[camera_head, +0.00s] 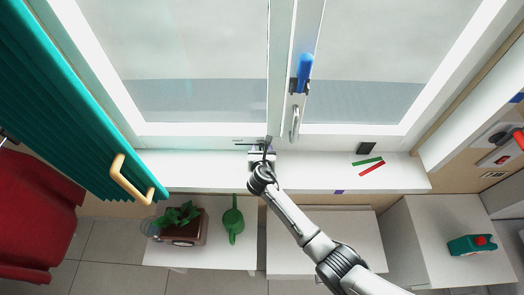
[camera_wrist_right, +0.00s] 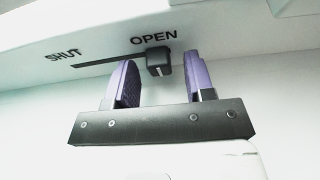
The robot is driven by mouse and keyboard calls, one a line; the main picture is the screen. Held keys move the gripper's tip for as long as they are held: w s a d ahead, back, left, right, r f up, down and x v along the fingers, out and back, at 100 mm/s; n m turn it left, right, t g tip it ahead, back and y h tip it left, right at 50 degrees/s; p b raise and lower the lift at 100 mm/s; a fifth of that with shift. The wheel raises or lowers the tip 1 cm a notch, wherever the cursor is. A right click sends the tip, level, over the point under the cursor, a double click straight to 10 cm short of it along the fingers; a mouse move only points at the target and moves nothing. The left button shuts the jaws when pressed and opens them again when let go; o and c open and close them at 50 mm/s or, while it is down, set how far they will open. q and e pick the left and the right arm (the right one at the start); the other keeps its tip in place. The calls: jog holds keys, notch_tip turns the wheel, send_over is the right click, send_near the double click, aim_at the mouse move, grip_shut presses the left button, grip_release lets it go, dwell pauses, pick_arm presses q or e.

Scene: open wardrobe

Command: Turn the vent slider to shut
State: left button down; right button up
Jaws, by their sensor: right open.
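The vent slider (camera_wrist_right: 159,62) is a small black knob in the right wrist view. It sits at the right end of a dark slot (camera_wrist_right: 118,65) in a pale bar, below the word OPEN. The word SHUT (camera_wrist_right: 63,57) stands at the slot's left end. My right gripper (camera_wrist_right: 161,68) is open, its two purple pads on either side of the knob, with visible gaps. In the head view my right gripper (camera_head: 262,153) is at the bottom of the window frame, over the white sill, and hides most of the slider. My left gripper is not in view.
Green and red strips (camera_head: 369,166) and a black block (camera_head: 366,148) lie right on the sill.

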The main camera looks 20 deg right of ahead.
grip_shut()
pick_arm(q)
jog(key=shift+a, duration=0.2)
